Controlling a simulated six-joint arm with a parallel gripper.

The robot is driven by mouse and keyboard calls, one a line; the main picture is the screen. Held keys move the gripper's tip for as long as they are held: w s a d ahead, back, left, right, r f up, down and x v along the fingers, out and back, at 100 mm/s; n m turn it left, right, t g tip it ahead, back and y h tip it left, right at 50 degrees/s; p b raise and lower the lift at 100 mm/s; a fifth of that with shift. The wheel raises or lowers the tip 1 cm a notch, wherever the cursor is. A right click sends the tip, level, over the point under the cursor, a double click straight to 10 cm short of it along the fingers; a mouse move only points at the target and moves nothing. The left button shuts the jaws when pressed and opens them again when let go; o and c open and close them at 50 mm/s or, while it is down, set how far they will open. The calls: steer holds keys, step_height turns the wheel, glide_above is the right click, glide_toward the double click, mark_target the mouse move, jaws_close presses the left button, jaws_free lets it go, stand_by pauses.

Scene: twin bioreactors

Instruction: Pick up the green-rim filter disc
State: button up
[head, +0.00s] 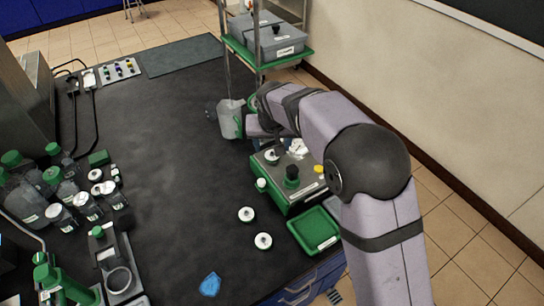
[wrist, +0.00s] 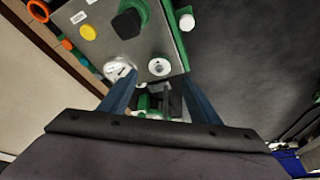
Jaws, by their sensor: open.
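No disc with a clearly green rim can be made out in either view. Two small white round pieces with dark centres, (head: 246,214) and (head: 263,241), lie on the dark bench; their rim colour is too small to tell. My gripper (wrist: 160,76) is open in the wrist view, with its two dark blue fingers apart and nothing seen held. It is over one edge of the green-and-grey device (wrist: 95,40). A white round fitting (wrist: 159,67) on that device shows between the fingertips, with a white gauge (wrist: 119,70) beside it. In the head view my arm hides the fingertips.
The device (head: 309,193) stands at the bench's right edge, its dark knob (head: 291,173) raised. A green tray (head: 316,231) sits in front. A clear jug (head: 230,119) stands near my wrist. Bottles (head: 62,218) crowd the left. The middle of the bench is clear.

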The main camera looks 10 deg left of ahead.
mark_target(272, 153)
steer(key=shift+p+x, duration=2.1)
steer(key=shift+x, duration=1.55)
steer(key=shift+w+r, duration=0.1)
steer(key=shift+w, duration=0.05)
steer(key=c, duration=1.1)
steer(key=shift+r, duration=0.15)
step_height(272, 153, up, 10)
steer(key=b, duration=0.3)
steer(key=shift+b, duration=0.3)
steer(key=shift+r+p, duration=1.4)
steer(key=shift+p, duration=0.05)
